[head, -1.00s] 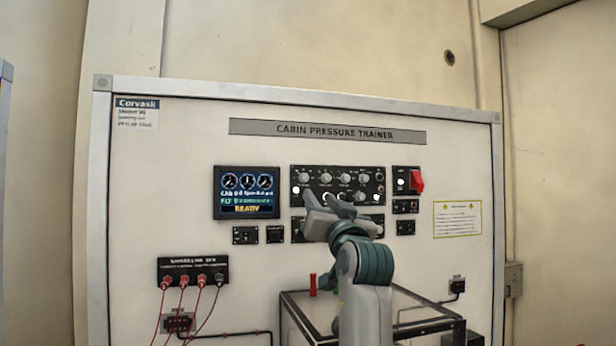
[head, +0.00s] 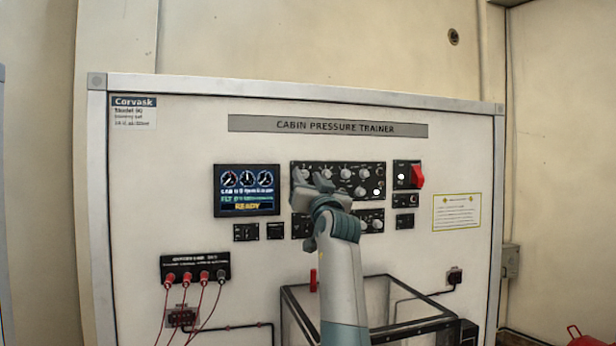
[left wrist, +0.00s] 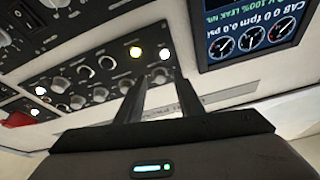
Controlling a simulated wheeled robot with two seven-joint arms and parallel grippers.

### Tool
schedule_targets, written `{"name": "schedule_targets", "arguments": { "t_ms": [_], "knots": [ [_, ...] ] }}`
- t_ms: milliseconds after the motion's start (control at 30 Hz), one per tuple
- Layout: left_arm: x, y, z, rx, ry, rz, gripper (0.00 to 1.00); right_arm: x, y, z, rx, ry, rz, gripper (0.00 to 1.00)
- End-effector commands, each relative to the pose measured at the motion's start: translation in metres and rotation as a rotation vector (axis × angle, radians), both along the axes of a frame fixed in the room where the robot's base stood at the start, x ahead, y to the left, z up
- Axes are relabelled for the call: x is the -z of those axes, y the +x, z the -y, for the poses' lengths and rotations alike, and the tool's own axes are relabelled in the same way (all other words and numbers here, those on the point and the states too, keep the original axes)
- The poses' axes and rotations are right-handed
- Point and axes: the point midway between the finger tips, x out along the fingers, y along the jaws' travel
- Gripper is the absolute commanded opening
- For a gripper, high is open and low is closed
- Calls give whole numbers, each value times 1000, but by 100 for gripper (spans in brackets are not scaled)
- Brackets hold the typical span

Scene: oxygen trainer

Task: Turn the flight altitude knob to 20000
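The black control panel (head: 338,178) carries a row of grey knobs at its top and more controls below. My left gripper (head: 311,180) is in front of its left part and hides the controls there. In the left wrist view, upside down, the two fingers (left wrist: 153,78) are apart and point at the panel. A round knob (left wrist: 160,76) shows between their tips; I cannot tell whether they touch it. More knobs (left wrist: 100,95) run to the left. Labels are too blurred to identify the flight altitude knob. The display (head: 247,190) shows gauges and READY. My right gripper is not in view.
A red guarded switch (head: 417,176) is right of the panel. Smaller black panels (head: 405,222) sit around it. Red and black plugs with cables (head: 195,279) are at the lower left. A clear box frame (head: 300,318) stands below, behind my left arm.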

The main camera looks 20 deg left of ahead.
Motion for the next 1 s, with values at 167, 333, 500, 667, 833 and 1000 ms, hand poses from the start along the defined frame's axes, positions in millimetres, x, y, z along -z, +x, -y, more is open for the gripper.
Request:
{"name": "schedule_targets", "arguments": {
  "t_ms": [167,333,500,667,833,1000],
  "knots": [
    [0,0,0,0,0,0,34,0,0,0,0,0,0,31],
    [0,0,0,0,0,0,0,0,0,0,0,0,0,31],
    [0,0,0,0,1,0,0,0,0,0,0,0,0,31],
    [0,0,-1,-2,11,-7,0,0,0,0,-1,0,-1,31],
    [0,-1,-1,-3,43,-29,0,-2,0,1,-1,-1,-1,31],
    [-1,-1,-3,-4,103,-70,0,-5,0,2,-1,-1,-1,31]
  ]
}}
